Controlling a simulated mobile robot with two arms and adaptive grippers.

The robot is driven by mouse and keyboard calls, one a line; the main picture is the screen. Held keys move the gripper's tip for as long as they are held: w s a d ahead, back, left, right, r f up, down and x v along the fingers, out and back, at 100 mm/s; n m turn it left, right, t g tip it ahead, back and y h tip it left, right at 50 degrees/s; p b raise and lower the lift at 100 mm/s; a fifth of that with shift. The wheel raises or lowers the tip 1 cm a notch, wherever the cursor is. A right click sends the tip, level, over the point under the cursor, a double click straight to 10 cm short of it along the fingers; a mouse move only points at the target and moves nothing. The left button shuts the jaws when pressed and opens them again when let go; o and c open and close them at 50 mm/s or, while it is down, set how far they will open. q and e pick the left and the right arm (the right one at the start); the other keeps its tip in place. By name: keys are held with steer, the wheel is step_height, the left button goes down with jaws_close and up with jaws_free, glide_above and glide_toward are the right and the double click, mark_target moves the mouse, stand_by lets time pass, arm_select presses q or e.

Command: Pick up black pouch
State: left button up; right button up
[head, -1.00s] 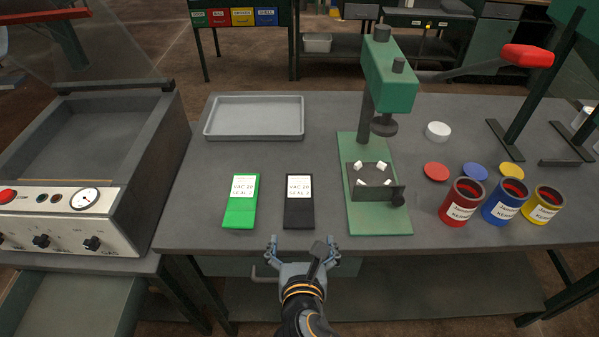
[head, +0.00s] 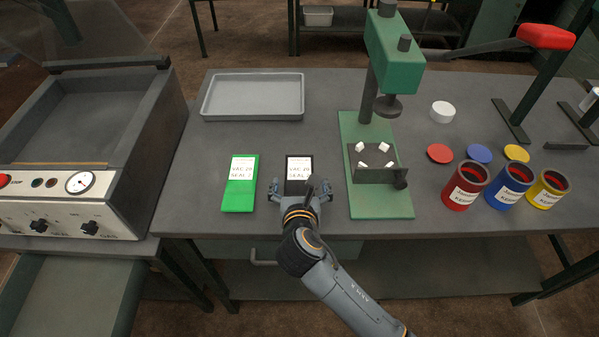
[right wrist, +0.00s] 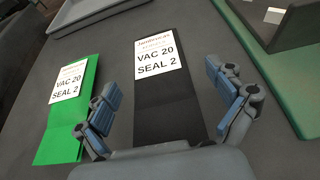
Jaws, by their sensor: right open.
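The black pouch (head: 299,174) lies flat on the grey table, with a white label on its far part. In the right wrist view the black pouch (right wrist: 163,112) lies between the fingers, its label reading VAC 20 SEAL 2. My right gripper (head: 300,186) is open over the pouch's near part, which it hides in the head view. In the right wrist view the right gripper's (right wrist: 165,98) blue-padded fingers stand one on each side of the pouch, with no clear contact. My left gripper is not in view.
A green pouch (head: 239,190) lies just left of the black one. A green press (head: 378,205) stands close on the right. A grey tray (head: 253,97) lies behind. Red, blue and yellow cans (head: 466,186) stand at the right, and a vacuum machine (head: 75,208) at the left.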

mark_target(299, 178)
steer(key=x, duration=0.2)
steer(key=shift+w+a, duration=0.15)
steer(key=shift+w, duration=0.2)
steer(key=shift+w+f, duration=0.3)
steer(key=shift+w, duration=0.1)
steer(key=shift+s+r, duration=0.1)
steer(key=shift+c, duration=0.2)
steer(key=c, duration=1.3)
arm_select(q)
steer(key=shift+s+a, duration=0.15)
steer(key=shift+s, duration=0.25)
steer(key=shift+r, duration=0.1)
